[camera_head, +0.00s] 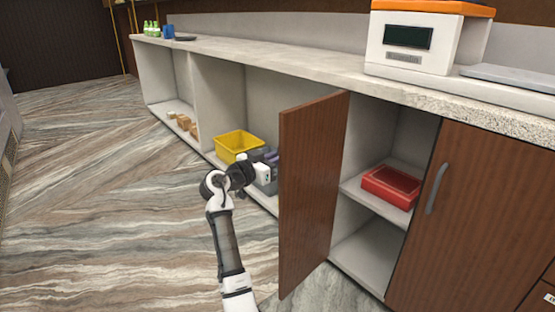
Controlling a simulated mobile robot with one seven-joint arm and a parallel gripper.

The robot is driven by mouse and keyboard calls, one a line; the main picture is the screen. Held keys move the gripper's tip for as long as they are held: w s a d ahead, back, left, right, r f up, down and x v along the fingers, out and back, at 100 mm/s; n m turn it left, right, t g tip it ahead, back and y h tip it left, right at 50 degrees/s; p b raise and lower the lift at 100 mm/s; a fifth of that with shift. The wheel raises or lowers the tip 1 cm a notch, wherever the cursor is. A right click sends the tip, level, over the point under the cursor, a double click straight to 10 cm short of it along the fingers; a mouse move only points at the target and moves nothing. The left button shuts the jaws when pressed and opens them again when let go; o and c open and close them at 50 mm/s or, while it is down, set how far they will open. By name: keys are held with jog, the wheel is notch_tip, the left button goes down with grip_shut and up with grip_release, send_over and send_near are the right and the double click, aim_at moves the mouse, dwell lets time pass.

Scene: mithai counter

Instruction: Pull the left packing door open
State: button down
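The left packing door (312,190) is brown wood and stands swung out from the counter, roughly square to its front. Its free edge points toward me, and its right-hand face shows. Its other face and its handle are hidden. The compartment to its right is open to view. My gripper (272,160) is at the left side of the door, near its free edge. The fingertips are small and partly hidden, so I cannot tell whether they touch the door or hold the handle.
A red tray (391,188) sits on the compartment's shelf. The right door (475,220) is shut, with a grey handle (436,188). A yellow crate (238,142) is in the open bay behind my gripper. A scale (415,45) stands on the counter. The floor at left is clear.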

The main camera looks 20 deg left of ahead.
jog(key=shift+s+a+f, duration=0.1)
jog(key=shift+a, duration=0.1)
jog(key=c, duration=1.5)
grip_release()
jog(key=shift+o, duration=0.2)
jog(key=p+v, duration=0.1)
jog(key=v, duration=1.2)
jog(key=shift+s, duration=0.4)
jog(key=shift+a, duration=0.15)
